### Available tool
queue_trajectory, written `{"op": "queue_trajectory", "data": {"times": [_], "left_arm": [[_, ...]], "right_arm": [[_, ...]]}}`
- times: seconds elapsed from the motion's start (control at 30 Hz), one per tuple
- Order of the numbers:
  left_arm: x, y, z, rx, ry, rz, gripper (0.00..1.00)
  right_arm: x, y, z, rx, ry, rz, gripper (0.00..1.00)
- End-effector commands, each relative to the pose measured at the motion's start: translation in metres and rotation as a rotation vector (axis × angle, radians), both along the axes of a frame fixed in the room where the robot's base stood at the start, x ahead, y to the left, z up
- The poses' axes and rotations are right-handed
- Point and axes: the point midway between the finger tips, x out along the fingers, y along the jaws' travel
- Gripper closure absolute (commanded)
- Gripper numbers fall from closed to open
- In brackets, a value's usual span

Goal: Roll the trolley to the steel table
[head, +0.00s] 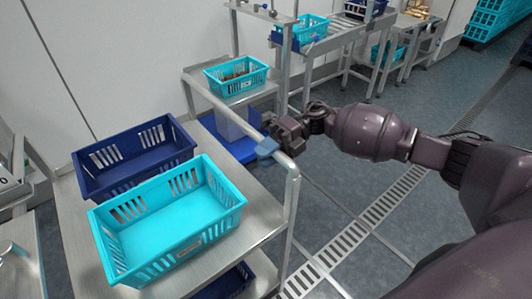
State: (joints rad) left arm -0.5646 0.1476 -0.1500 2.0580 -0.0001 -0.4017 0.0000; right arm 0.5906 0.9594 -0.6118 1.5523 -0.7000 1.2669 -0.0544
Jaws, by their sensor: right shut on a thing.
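The trolley (262,215) is steel, with a flat top and a raised tubular rail (225,112) along its far right side. An empty turquoise crate (165,235) and an empty dark blue crate (130,160) stand on its top. My right gripper (272,146) is shut on the rail near its right end, at a light blue piece. My left gripper is not in view. Steel furniture stands at the left edge (22,215) and at the back (262,92); I cannot tell which is the steel table.
A turquoise crate with brown contents (236,78) stands behind the trolley, above a blue item (243,148) near the floor. A drain grating (340,248) crosses the grey floor. The floor to the right is open. Stacked turquoise crates (488,18) stand at the back right.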

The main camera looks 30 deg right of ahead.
Motion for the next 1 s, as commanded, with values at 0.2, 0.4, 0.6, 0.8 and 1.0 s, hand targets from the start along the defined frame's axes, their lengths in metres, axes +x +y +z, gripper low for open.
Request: {"op": "queue_trajectory", "data": {"times": [0.2,0.4,0.6,0.8,1.0], "left_arm": [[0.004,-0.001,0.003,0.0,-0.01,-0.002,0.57],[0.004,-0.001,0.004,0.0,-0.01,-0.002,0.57],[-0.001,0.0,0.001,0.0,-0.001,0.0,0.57],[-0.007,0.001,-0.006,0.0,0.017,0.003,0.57],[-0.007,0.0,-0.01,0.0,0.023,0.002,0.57]], "right_arm": [[0.0,0.0,0.001,0.0,-0.001,-0.001,0.58],[0.0,0.0,0.0,0.0,-0.001,-0.001,0.49],[0.001,-0.003,0.001,-0.001,-0.001,-0.002,0.49],[0.006,-0.027,0.004,-0.002,0.0,-0.003,0.49],[0.014,-0.063,0.011,-0.002,0.002,-0.004,0.49]]}}
